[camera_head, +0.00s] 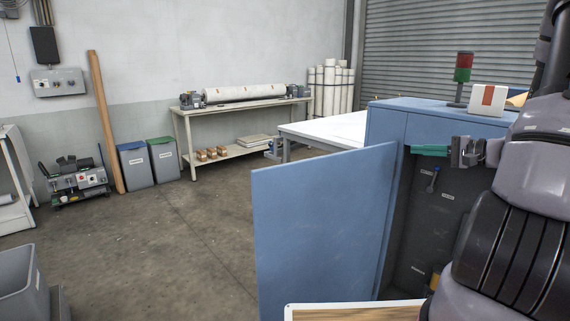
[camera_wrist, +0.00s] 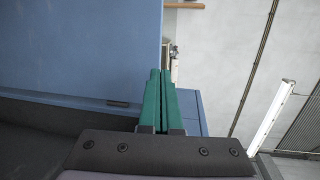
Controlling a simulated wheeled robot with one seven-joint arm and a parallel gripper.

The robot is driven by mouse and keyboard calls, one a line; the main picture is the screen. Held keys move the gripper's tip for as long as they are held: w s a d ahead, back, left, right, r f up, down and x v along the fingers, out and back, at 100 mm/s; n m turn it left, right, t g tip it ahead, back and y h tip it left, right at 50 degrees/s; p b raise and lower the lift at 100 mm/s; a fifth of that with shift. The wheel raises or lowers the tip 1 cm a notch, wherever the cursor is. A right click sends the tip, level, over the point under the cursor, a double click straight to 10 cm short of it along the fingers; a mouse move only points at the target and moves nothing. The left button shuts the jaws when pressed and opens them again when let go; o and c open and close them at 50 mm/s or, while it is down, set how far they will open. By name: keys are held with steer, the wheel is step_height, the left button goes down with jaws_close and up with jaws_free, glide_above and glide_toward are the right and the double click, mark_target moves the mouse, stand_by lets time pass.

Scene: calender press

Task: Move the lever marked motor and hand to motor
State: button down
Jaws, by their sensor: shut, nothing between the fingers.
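A small lever (camera_head: 434,179) with a grey-blue handle sits on the dark inner panel of the open blue cabinet (camera_head: 388,118). Small white labels are above it and below it to the right, too small to read. My gripper (camera_head: 414,150) is in front of the cabinet opening, its green fingers pointing left, above the lever in the picture and apart from it. In the wrist view the green fingers (camera_wrist: 161,72) lie together, shut and empty. The lever does not show in the wrist view.
The cabinet's blue door (camera_head: 320,230) stands open to the left, and also fills the left of the wrist view (camera_wrist: 75,45). A red and green signal light (camera_head: 463,68) and a white box (camera_head: 488,100) stand on the cabinet top. The floor left of the door is clear.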

steer(key=s+a+r+n+g+h, duration=0.1)
steer(key=s+a+r+n+g, duration=0.3)
steer(key=a, duration=0.3)
steer(key=s+a+r+n+g+h, duration=0.1)
steer(key=s+a+r+g+h, duration=0.1)
steer(key=s+a+g, duration=0.35)
steer(key=s+a+r+t+h, duration=0.1)
steer(key=s+r+t+h, duration=0.4)
steer(key=s+r, duration=0.4)
steer(key=shift+s+n+h, duration=0.4)
steer(key=shift+s+h, duration=0.3)
steer(key=shift+s, duration=0.1)
steer(key=shift+a, duration=0.1)
